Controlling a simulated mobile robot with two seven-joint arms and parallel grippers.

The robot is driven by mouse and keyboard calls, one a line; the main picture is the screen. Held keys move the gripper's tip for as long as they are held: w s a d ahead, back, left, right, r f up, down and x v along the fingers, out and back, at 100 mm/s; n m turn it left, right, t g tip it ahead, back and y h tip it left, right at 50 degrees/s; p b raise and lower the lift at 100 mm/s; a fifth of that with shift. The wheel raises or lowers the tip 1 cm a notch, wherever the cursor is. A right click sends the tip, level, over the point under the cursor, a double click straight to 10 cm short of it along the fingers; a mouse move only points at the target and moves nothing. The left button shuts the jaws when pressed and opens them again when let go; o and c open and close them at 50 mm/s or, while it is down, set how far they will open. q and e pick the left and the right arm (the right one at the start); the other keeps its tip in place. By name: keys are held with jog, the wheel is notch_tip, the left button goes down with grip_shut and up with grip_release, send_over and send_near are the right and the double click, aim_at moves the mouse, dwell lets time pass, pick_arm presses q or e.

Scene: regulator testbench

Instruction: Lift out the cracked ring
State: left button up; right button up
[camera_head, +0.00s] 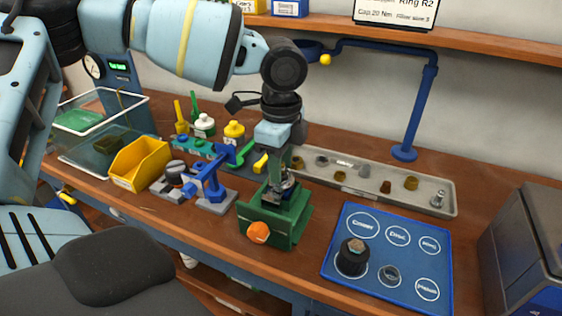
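A green vise-like fixture (272,222) with an orange knob (258,233) stands at the middle of the bench. A small metallic part sits in its top, mostly covered by my gripper. My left gripper (284,183) points down from above, its tips at or just over the top of the fixture. The gap between the fingers is too small and dark to read. I cannot make out a cracked ring there. My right gripper is not in view.
A blue mat (336,262) with labelled circles lies at right, bearing a black knobbed cap (352,257) and a small ring (389,275). Behind is a grey tray (447,190) of small parts. A blue stand (208,190), yellow bin (140,163) and clear box stand left; a dark box (525,255) right.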

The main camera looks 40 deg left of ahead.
pick_arm(q)
jog(key=c, duration=0.4)
jog(key=shift+r, duration=0.1)
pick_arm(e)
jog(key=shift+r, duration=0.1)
